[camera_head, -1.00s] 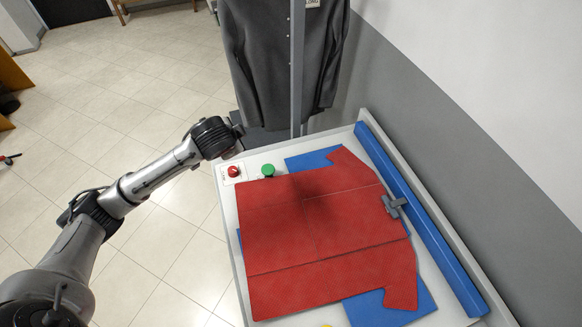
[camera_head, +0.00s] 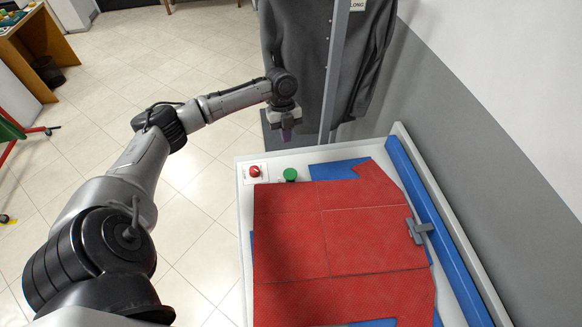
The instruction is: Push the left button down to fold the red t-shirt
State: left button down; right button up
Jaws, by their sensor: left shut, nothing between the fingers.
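The red t-shirt (camera_head: 365,240) lies spread flat on the blue folding boards of the white table, with fold lines across it. The red button (camera_head: 254,171) is at the table's back left corner and is the left one of two. The green button (camera_head: 290,174) is just right of it. My left gripper (camera_head: 287,134) is shut and empty, its fingers pointing down. In the picture it is beyond the green button, apart from both buttons. Its exact height cannot be told. My right gripper is out of view.
A grey jacket (camera_head: 305,60) hangs on a grey pole (camera_head: 335,75) just behind the gripper. A blue bar (camera_head: 435,230) runs along the table's right side, with a small grey clamp-like piece (camera_head: 418,230) at the shirt's edge. Open tiled floor (camera_head: 190,215) lies left of the table.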

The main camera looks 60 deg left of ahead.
pick_arm(q)
jog(key=shift+m, duration=0.8)
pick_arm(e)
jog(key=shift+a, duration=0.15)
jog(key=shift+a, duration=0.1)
pick_arm(q)
send_near(289, 175)
jog(key=x, duration=0.5)
jog(key=shift+d+p, duration=0.25)
jog(key=shift+p, duration=0.1)
jog(key=shift+f, duration=0.85)
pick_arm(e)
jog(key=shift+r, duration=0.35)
